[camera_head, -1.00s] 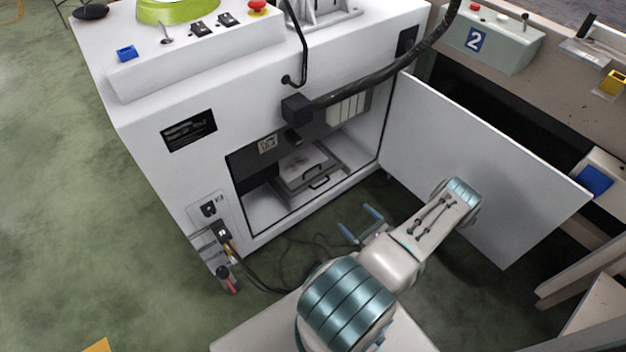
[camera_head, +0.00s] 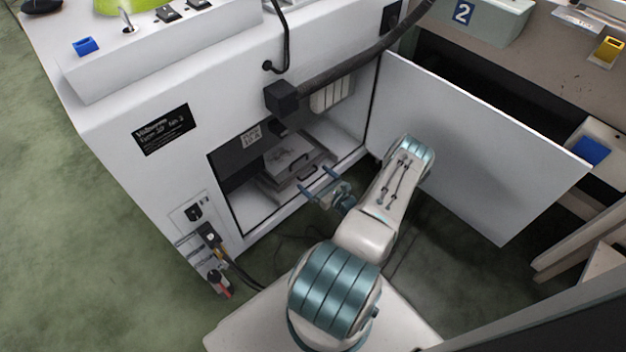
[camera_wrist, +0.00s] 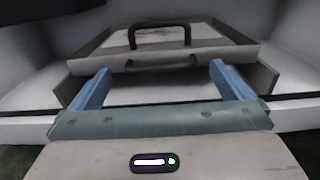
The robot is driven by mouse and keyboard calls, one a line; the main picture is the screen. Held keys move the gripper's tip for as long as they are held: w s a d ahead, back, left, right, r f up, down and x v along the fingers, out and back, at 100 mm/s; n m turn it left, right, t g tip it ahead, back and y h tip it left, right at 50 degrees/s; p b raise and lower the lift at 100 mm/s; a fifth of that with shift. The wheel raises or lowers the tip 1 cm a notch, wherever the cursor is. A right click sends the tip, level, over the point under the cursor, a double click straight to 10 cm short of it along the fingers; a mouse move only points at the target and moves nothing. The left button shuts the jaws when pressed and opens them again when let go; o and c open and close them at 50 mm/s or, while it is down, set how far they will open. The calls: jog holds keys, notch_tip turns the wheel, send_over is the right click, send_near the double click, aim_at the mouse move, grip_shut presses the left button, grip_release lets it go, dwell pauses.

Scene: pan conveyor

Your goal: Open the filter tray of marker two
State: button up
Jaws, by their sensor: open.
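The marker cabinet (camera_head: 110,130) stands open at the front, and inside it is the grey filter tray (camera_head: 270,184). In the wrist view the tray (camera_wrist: 245,86) lies straight ahead, with a dark handle (camera_wrist: 160,34) upright on its top plate and a lower handle on its front, partly in shadow. My gripper (camera_head: 318,182) is open and empty at the cabinet opening, just in front of the tray. In the wrist view the two blue fingers of my gripper (camera_wrist: 155,82) stand wide apart below and to either side of the lower handle. Contact with the tray cannot be told.
The open white cabinet door (camera_head: 480,165) stands close to the right of my arm. A thick black hose (camera_head: 350,70) runs above the opening. A box with a "2" sign (camera_head: 485,18) is at the upper right. Cables lie on the floor by the cabinet's lower left.

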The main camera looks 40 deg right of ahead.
jog(key=shift+w, duration=0.85)
jog(key=c, duration=1.3)
jog(key=s+d, duration=0.1)
jog(key=s, duration=2)
jog(key=shift+d, duration=0.3)
jog(key=o, duration=1.3)
jog(key=s+d+p, duration=0.1)
jog(key=s+p, duration=0.1)
jog(key=s, duration=1.1)
jog(key=shift+s+p, duration=0.3)
jog(key=shift+s, duration=0.05)
